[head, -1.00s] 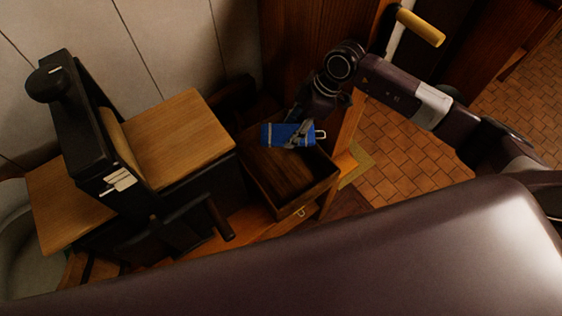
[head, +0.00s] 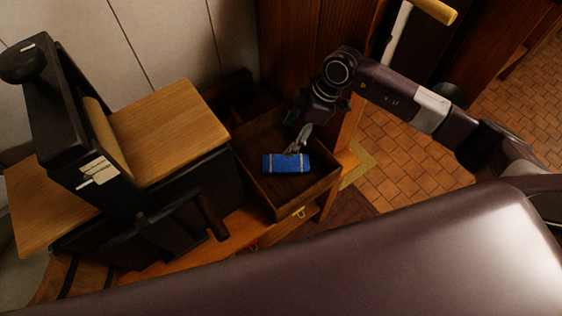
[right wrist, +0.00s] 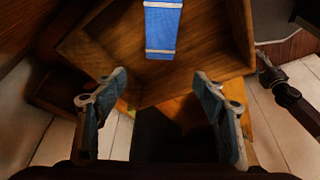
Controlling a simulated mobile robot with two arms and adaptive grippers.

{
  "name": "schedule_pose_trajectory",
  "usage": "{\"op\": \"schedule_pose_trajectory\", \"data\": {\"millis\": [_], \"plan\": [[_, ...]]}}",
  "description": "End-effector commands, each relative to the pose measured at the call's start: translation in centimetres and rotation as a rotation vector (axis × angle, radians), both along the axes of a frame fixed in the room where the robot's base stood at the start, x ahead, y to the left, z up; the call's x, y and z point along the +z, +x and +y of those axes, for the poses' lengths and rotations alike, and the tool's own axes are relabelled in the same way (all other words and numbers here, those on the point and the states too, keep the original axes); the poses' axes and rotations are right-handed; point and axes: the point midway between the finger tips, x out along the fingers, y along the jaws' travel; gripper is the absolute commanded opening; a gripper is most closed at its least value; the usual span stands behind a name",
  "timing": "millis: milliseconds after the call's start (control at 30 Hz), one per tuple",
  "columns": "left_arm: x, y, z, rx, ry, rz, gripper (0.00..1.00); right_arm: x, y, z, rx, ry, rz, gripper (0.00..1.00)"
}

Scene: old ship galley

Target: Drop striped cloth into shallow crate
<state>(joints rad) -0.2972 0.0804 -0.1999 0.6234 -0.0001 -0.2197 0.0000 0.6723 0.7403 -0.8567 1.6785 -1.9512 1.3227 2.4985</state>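The striped cloth (head: 287,163), a folded blue bundle with pale stripes near its ends, is inside the shallow wooden crate (head: 312,196). In the right wrist view the cloth (right wrist: 162,26) lies within the walls of the crate (right wrist: 205,74), beyond my fingertips. My right gripper (head: 298,141) is over the crate, just behind the cloth in the head view. In the right wrist view its fingers (right wrist: 160,88) are spread wide with nothing between them.
A black stand with a round knob (head: 22,64) and a light wooden board (head: 175,125) stands left of the crate. A yellow handle (head: 436,11) is at the top right. Brick-tiled floor (head: 400,160) lies open to the right.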

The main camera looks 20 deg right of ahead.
Motion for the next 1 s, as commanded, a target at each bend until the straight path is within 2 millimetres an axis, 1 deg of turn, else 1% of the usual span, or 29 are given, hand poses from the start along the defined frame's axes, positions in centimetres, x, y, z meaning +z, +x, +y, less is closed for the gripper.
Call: {"op": "schedule_pose_trajectory", "data": {"millis": [267, 367, 467, 600, 800, 900, 1000], "plan": [[-0.1, -0.8, 0.2, 0.000, 0.003, 0.011, 0.43, 0.0, 0.0, 0.0, 0.000, -0.001, 0.000, 0.68], [-0.1, -0.8, 0.2, 0.000, 0.003, 0.011, 0.43, 0.6, 0.0, 0.0, 0.001, 0.000, -0.001, 0.68], [-0.1, -0.6, 0.2, 0.000, 0.002, 0.009, 0.43, 2.1, 0.1, 0.0, 0.000, 0.000, -0.003, 0.68], [-0.1, -0.6, 0.1, 0.000, 0.002, 0.008, 0.43, 4.9, 0.2, 0.0, 0.000, 0.000, -0.006, 0.68], [-0.1, -0.5, 0.0, 0.000, 0.001, 0.007, 0.43, 8.4, 0.1, 0.0, 0.001, 0.000, -0.003, 0.68], [-0.1, -0.5, 0.0, 0.000, 0.001, 0.007, 0.43, 9.4, 0.1, 0.0, 0.000, 0.000, -0.002, 0.68], [-0.1, -0.4, 0.0, 0.000, 0.001, 0.007, 0.43, 9.9, 0.0, 0.0, 0.000, -0.001, 0.000, 0.68]]}}
